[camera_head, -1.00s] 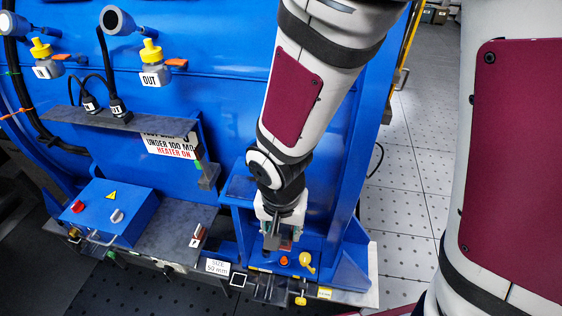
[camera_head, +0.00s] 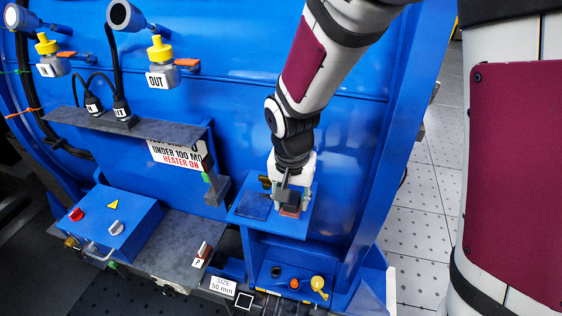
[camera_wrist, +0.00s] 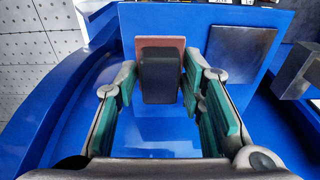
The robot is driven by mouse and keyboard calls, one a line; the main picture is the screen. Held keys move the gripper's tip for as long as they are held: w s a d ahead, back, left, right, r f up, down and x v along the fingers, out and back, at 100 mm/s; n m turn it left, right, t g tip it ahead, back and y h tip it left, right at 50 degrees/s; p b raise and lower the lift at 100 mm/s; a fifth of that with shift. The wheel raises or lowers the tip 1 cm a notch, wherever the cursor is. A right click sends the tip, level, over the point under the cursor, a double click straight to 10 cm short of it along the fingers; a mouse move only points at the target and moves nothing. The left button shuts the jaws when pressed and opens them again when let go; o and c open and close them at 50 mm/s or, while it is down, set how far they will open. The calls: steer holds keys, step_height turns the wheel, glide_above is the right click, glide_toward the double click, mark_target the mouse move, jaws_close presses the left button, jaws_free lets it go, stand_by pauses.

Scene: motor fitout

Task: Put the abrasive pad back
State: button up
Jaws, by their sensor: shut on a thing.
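The abrasive pad (camera_head: 289,211) is a reddish-brown slab with a dark grey block on it. It also shows in the wrist view (camera_wrist: 174,43), with the dark block (camera_wrist: 160,80) between the teal-lined fingers. My gripper (camera_head: 290,198) is shut on the pad, above the right part of a small blue shelf (camera_head: 243,224). I cannot tell whether the pad touches the shelf. A flat dark grey square plate (camera_head: 255,206) lies on the shelf, left of the pad; it also shows in the wrist view (camera_wrist: 240,52).
Below the shelf is a blue recess with an orange knob (camera_head: 294,284) and a yellow item (camera_head: 319,286). A grey bracket (camera_head: 217,190) hangs at the shelf's left. A blue control box (camera_head: 115,225) stands farther left. A blue wall rises behind.

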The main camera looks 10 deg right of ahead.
mark_target(291, 208)
steer(key=shift+f, duration=1.75)
steer(key=o, duration=1.1)
steer(key=shift+f, duration=0.1)
